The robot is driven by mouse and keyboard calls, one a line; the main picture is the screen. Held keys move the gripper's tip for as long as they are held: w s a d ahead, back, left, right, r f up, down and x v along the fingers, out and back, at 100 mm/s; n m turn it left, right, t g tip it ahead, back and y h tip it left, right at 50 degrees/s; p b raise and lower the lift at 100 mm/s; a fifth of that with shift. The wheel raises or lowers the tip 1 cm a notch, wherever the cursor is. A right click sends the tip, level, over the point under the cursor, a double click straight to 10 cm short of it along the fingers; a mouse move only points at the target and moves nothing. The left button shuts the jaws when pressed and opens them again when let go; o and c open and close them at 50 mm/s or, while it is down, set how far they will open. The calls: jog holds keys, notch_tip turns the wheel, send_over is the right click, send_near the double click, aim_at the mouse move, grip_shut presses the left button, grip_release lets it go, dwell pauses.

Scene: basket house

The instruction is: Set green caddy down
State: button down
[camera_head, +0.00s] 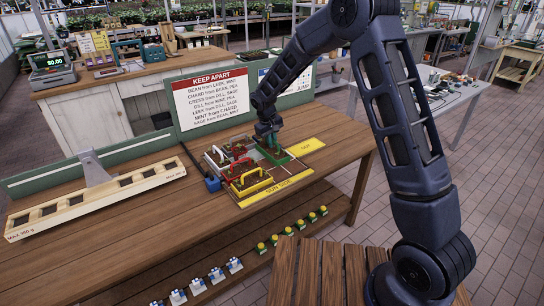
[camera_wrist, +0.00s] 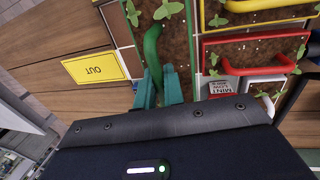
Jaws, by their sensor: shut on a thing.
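The green caddy (camera_head: 276,157) is a soil-filled tray with seedlings and a green handle (camera_wrist: 153,48). It is at the back right of the caddy group on the wooden bench (camera_head: 330,162). My gripper (camera_head: 268,138) is above it, and in the wrist view its teal fingers (camera_wrist: 160,88) are shut on the green handle. The caddy looks level and low over the bench; I cannot tell whether its base touches. The red caddy (camera_head: 237,168) and yellow caddy (camera_head: 250,183) are beside it, with a white caddy (camera_head: 222,150) behind the red one.
A yellow OUT card (camera_head: 306,147) lies just right of the green caddy. A yellow SUN SIDE strip (camera_head: 276,192) runs along the front. The KEEP APART sign (camera_head: 211,96) stands behind. A wooden balance beam (camera_head: 95,201) is at left, with a blue block (camera_head: 212,184) near its end.

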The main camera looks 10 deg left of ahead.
aim_at(272, 155)
jog(key=shift+f, duration=3.7)
jog(key=shift+f, duration=0.15)
jog(key=c, duration=1.5)
grip_release()
